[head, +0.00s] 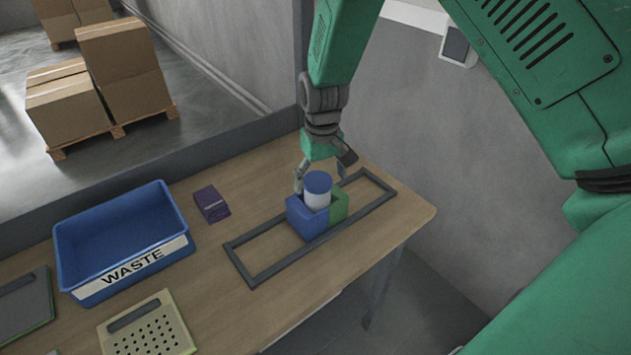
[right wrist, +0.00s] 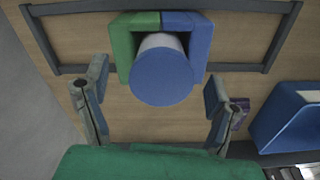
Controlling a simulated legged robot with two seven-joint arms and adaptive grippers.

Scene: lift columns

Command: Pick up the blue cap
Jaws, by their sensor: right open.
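The blue cap (head: 318,182) is a round disc on top of a white cylinder (head: 317,200). The cylinder stands upright in a holder with a blue half (head: 304,222) and a green half (head: 339,207). In the right wrist view the cap (right wrist: 162,77) faces the camera, with the white cylinder behind it. My right gripper (head: 320,178) is open, its fingers spread behind the cap in the head view. In the right wrist view the open fingers (right wrist: 155,95) stand left and right of the cap, apart from it. My left gripper is not in view.
A dark rectangular frame (head: 252,283) lies around the holder on the wooden table (head: 210,290). A blue WASTE bin (head: 130,272), a small purple box (head: 211,204) and a perforated beige board (head: 148,331) are to the left.

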